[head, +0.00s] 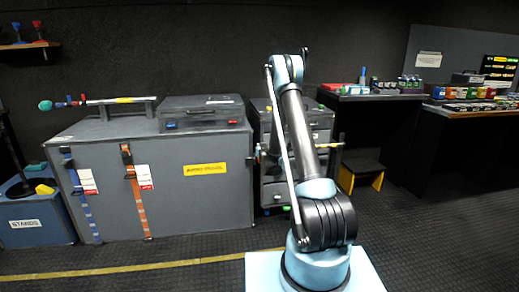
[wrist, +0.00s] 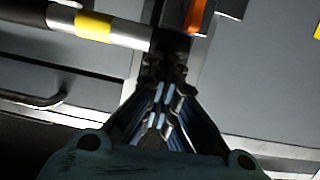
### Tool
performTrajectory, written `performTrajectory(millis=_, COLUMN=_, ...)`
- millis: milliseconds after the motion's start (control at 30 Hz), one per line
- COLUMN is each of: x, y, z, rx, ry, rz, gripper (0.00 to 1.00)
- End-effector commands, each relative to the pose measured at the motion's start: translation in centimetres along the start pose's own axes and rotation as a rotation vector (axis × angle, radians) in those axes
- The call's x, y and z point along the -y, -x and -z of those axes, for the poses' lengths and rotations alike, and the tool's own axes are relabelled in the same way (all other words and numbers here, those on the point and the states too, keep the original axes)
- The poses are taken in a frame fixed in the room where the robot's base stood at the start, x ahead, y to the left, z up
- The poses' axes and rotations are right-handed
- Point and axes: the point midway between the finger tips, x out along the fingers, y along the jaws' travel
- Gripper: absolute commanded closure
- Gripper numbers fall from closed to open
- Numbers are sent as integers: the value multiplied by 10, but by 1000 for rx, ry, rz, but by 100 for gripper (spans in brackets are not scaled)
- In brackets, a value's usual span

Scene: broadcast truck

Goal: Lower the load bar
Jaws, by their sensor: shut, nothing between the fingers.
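A pale bar (head: 122,100) with a yellow band lies level on supports on the left part of a large grey case (head: 210,210). In the wrist view, a black and silver bar with a yellow band (wrist: 94,26) enters from the upper left; its silver end stops near my fingertips. I cannot tell for sure that it is the same bar. My gripper (wrist: 165,65) is shut and empty, its tips just below and right of that bar end. In the head view, my arm hides most of the gripper.
A dark flat case (head: 200,112) lies on the grey case's top. Blue and orange straps hang down its front. A drawer cabinet (head: 322,125) stands behind my arm. A yellow-edged step stool (head: 362,170) and loaded counters are at right. The right floor is clear.

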Motion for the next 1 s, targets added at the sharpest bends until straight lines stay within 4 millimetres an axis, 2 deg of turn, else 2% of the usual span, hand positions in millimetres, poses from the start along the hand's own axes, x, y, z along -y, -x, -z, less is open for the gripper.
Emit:
performTrajectory(millis=467, x=9, y=-13, z=-9, rx=15, ry=2, rz=8, gripper=100)
performTrajectory(millis=667, x=9, y=-10, z=6, rx=13, ry=2, rz=9, gripper=100)
performTrajectory(millis=867, x=4, y=8, z=40, rx=0, ry=3, rz=4, gripper=100)
performTrajectory(millis=1000, x=3, y=39, z=44, rx=-3, ry=3, rz=3, gripper=100)
